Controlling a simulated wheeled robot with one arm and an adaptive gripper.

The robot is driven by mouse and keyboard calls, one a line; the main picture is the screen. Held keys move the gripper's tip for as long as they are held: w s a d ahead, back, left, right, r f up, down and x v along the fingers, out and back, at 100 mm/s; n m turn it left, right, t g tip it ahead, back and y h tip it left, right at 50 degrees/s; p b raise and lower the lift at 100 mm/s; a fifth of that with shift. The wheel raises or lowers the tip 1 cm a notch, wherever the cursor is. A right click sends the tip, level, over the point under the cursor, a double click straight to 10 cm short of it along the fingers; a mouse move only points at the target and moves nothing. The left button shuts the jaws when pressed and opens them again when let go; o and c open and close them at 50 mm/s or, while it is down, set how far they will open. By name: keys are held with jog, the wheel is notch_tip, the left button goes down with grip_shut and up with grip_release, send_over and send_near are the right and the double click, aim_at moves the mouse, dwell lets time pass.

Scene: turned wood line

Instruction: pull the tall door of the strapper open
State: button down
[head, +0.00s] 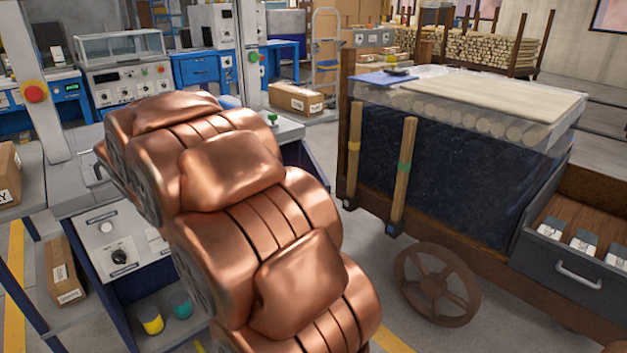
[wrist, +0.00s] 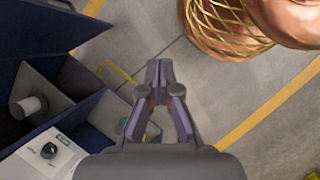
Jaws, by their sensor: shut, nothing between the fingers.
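The strapper is at the left of the head view, with a grey top, a dark blue body and a control panel (head: 118,255) with a black knob. The panel also shows at the lower left of the wrist view (wrist: 48,150). Dark blue panels (wrist: 40,30) show there too; I cannot tell which is the tall door or how far it stands open. A thin yellow bar (wrist: 119,73), like a handle, lies just left of my gripper (wrist: 159,64). My gripper is shut, empty and apart from the bar. My copper arm hides it in the head view.
A cart (head: 440,175) with a dark load and a spoked wheel stands at the right, with a drawer (head: 568,262). Cartons (head: 68,275) sit at the left. Floor with yellow lines shows beyond my gripper.

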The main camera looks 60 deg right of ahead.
jog(key=w+d+r+n+g+h+p, duration=0.1)
jog(key=w+d+r+p, duration=0.25)
jog(key=d, duration=0.45)
jog(key=w+d+r+n+h+p, duration=0.1)
jog(key=w+d+r+n+p, duration=0.2)
jog(key=d, duration=0.5)
jog(key=w+d+r+g+h+p, duration=0.1)
jog(key=w+d+r+p, duration=0.15)
jog(key=w+d, duration=0.4)
jog(key=s+d+f+b, duration=0.2)
jog(key=s+d+f, duration=0.4)
jog(key=s+d, duration=0.3)
jog(key=shift+s+d+f, duration=0.25)
jog(key=shift+d+f, duration=0.05)
jog(key=shift+d, duration=0.2)
